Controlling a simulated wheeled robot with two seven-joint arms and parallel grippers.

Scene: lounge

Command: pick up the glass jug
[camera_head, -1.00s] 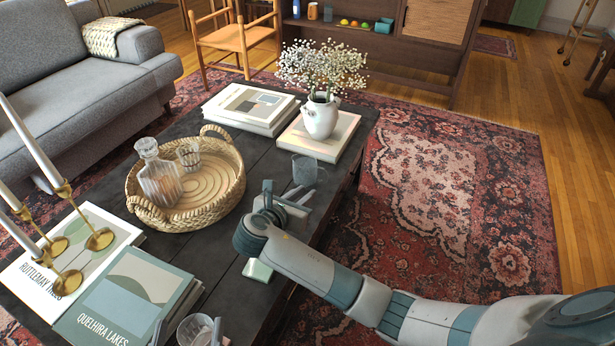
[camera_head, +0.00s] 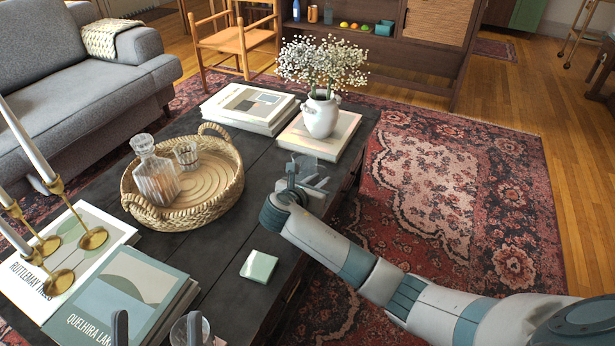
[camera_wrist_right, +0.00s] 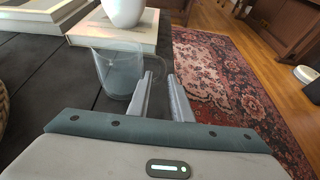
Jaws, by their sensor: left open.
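The clear glass jug (camera_wrist_right: 119,78) stands on the dark table in the right wrist view, just left of my right gripper's fingers, with its faint handle (camera_wrist_right: 158,68) near the fingertips. In the head view the jug (camera_head: 303,164) is partly hidden behind my right gripper (camera_head: 309,184). My right gripper's two fingers (camera_wrist_right: 160,74) are apart; whether the handle lies fully between them is hard to tell. My left gripper (camera_head: 156,318) shows only its fingertips at the bottom edge, open, near a drinking glass (camera_head: 188,332).
A white flower vase (camera_head: 320,117) on a book (camera_head: 347,128) stands just beyond the jug. A woven tray (camera_head: 226,190) holds a decanter (camera_head: 155,178) and a tumbler (camera_head: 186,155). A pale green coaster (camera_head: 259,266), books (camera_head: 125,295) and brass candlesticks (camera_head: 92,238) are nearer.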

